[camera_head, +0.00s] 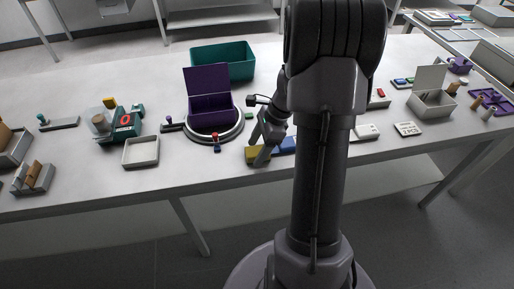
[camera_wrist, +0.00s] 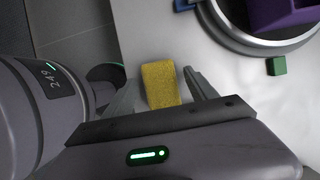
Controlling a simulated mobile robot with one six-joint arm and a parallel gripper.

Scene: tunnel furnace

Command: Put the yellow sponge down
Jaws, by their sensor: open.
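The yellow sponge (camera_wrist: 160,85) lies between the two spread fingers of my gripper (camera_wrist: 160,90) in the wrist view, with a gap on each side. In the head view the sponge (camera_head: 257,154) is at the front edge of the white table (camera_head: 100,172), partly covered by my gripper (camera_head: 262,150). My gripper is open over the sponge. The sponge's lower end is hidden by the gripper body in the wrist view.
A blue block (camera_head: 285,146) is right of the sponge. A purple open box (camera_head: 207,104) stands on a round turntable (camera_head: 235,132) behind it, with a teal bin (camera_head: 235,62) further back. A white tray (camera_head: 141,152) is to the left. Bare table lies between tray and sponge.

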